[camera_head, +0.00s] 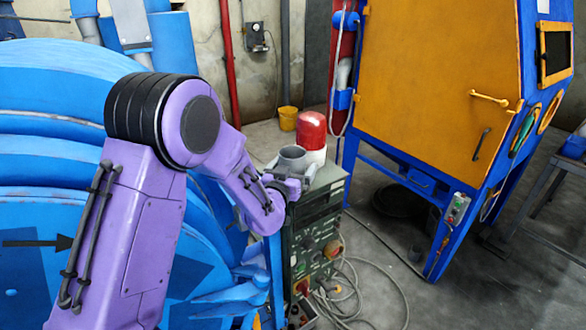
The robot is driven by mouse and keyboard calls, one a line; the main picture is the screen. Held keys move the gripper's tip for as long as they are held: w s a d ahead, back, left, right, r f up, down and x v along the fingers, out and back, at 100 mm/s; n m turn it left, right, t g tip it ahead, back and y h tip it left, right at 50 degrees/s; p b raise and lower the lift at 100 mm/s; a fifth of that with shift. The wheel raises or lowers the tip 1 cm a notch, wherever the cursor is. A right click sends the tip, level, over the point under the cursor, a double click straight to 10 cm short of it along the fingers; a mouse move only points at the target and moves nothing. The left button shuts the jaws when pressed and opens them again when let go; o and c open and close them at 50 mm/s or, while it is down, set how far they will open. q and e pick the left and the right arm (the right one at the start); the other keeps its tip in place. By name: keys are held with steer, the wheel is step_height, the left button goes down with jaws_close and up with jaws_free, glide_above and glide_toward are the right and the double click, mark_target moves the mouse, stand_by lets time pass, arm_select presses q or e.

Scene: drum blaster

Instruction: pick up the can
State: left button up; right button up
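A grey, open-topped cylinder (292,157), which looks like the can, is at the top of the green control box. A larger cylinder with a red top and white lower part (312,132) stands just behind it and to the right. My purple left arm comes in from the left, and its gripper (294,184) is at the lower part of the grey cylinder. The fingers are small and overlap the cylinder and box top, so I cannot tell whether they grip it or are only beside it. My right gripper is out of view.
The green control box (315,228) has knobs and loose cables (372,300) on the floor to its right. A large blue drum machine (50,100) fills the left. A blue and orange cabinet (430,80) stands at the right. A yellow bucket (288,118) is by the wall.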

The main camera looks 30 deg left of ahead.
arm_select(q)
steer(key=c, duration=1.2)
steer(key=shift+r, duration=0.1)
